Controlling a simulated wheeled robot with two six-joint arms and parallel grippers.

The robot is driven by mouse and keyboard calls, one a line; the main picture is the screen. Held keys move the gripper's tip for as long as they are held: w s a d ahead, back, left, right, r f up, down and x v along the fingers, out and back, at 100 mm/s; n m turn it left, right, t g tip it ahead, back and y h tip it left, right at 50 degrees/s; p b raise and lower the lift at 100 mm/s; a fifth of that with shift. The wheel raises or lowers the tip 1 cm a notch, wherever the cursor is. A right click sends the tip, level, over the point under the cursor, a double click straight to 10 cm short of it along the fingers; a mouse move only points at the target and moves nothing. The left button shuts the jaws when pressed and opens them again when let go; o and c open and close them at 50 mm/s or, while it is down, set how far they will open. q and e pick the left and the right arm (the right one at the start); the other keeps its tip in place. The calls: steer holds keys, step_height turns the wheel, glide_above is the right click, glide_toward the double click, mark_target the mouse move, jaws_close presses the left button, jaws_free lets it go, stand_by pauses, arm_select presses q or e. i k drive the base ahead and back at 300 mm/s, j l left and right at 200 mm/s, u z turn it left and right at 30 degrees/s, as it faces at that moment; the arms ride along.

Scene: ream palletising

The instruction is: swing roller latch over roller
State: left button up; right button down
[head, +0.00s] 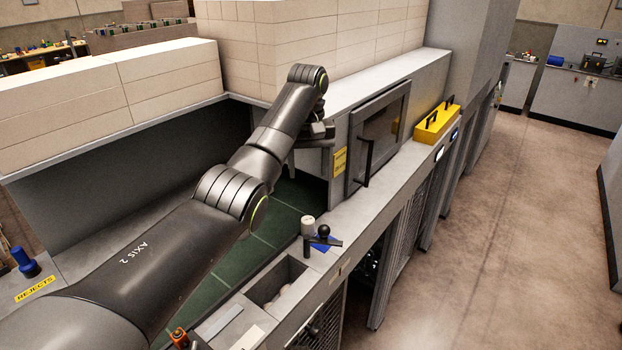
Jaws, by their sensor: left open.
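A black ball-knobbed lever (323,232), perhaps the roller latch, stands on the grey ledge by the green bed. A dark flat bar reaches right from its base, over a blue patch (320,244). A small pale cylinder (307,223), perhaps the roller, stands close to its left; I cannot tell whether they touch. My left arm crosses from the lower left. My left gripper (318,132) is open, by the grey housing, well above and beyond the lever. Its fingers are small and partly hidden by the wrist. My right gripper is not in view.
A grey door (380,135) with a black handle is in the housing beyond. A yellow box (437,123) stands on the ledge at right. An open bin (277,283) is nearer me. Stacked reams (120,85) line the back left. The floor at right is clear.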

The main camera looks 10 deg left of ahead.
mark_target(324, 231)
steer(key=k+l, duration=0.1)
steer(key=l, duration=0.3)
steer(key=k+l, duration=0.1)
steer(key=l, duration=0.25)
steer(key=k+l, duration=0.15)
steer(key=l, duration=0.25)
